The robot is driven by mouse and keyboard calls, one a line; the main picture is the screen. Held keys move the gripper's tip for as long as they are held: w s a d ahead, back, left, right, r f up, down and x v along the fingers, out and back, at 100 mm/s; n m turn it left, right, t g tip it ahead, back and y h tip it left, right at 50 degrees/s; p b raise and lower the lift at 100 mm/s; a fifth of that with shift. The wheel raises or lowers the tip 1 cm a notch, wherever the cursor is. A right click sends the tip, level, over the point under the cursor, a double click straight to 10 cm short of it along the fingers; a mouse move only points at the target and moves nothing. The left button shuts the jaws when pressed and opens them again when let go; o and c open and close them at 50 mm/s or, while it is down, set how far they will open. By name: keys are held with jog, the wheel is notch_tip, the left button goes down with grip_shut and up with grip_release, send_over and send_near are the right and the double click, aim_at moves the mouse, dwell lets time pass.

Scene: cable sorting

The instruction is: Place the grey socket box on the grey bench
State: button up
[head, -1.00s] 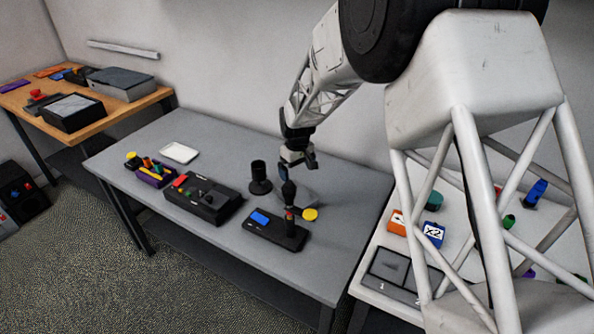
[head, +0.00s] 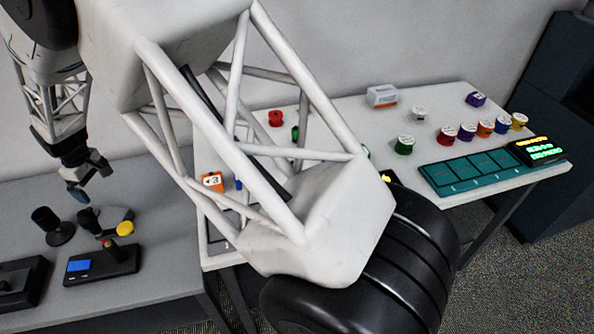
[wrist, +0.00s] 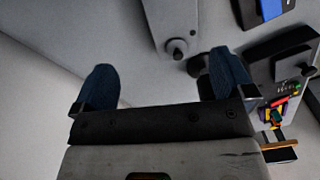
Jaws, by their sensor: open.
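My gripper (head: 80,190) hangs above the grey bench (head: 150,260), apart from it. In the wrist view its two blue fingers (wrist: 163,82) are spread with nothing between them. A grey block (wrist: 168,18) with a black round part lies beyond the fingertips in the wrist view. A grey shape (head: 116,213) on the bench, partly hidden by a black upright part, seems to be the same thing. A pale grey box (head: 382,96) with an orange mark stands on the white table at the right. I cannot tell which of them is the socket box.
On the bench stand a black cup (head: 50,226), a black unit with a blue screen (head: 103,264) and a black console (head: 20,284). The white table (head: 330,112) holds coloured spools and a teal tray (head: 487,173). My arm hides part of it.

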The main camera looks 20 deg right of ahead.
jog(key=s+d+r+m, duration=0.25)
jog(key=d+r, duration=0.45)
jog(key=d, duration=0.5)
jog(key=s+d+r+m+t, duration=0.1)
jog(key=s+d+r+m, duration=0.15)
jog(key=d+r, duration=0.6)
jog(key=s+d+r+m, duration=0.1)
jog(key=s+d+r, duration=0.35)
jog(key=d, duration=0.95)
jog(key=s+d+r+m+t, duration=0.1)
jog(key=s+d+m, duration=0.6)
jog(key=s+d, duration=1.4)
jog(key=s, duration=0.4)
jog(key=shift+s+d+r+t, duration=0.2)
jog(key=shift+d+r+t, duration=0.1)
jog(key=shift+d, duration=0.05)
